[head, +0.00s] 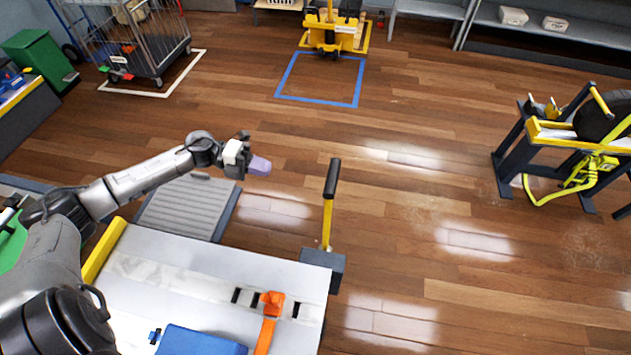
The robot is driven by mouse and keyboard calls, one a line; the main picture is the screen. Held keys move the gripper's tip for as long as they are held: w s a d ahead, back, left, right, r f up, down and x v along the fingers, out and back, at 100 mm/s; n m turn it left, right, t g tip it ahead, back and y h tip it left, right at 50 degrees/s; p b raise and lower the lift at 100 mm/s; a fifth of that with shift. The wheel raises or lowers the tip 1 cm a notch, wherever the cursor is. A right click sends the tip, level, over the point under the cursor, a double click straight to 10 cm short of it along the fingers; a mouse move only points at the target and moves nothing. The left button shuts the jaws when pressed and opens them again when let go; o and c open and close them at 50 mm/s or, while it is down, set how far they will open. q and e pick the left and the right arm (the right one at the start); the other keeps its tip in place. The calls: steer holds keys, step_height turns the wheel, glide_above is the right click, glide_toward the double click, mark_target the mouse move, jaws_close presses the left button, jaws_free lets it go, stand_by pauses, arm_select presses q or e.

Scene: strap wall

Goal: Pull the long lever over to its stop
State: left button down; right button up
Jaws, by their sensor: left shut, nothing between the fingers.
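The long lever (328,205) has a yellow shaft and a black grip at its top. It stands nearly upright, its grip slightly right of its foot, on a dark grey base box (322,264) at the white table's right edge. My left gripper (261,166) is in the head view, left of the lever's grip and clearly apart from it. Its pale purple fingers are shut and empty. My right gripper is not in view.
The white table (190,275) carries a blue block (200,341) and an orange strap with a buckle (270,310). A grey ribbed platform (186,208) lies behind it. A wheel stand (565,140) is at the right. Open wooden floor lies right of the lever.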

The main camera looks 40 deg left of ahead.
arm_select(q)
steer(key=b+x, duration=0.3)
steer(key=x, duration=1.1)
steer(key=shift+b, duration=0.4)
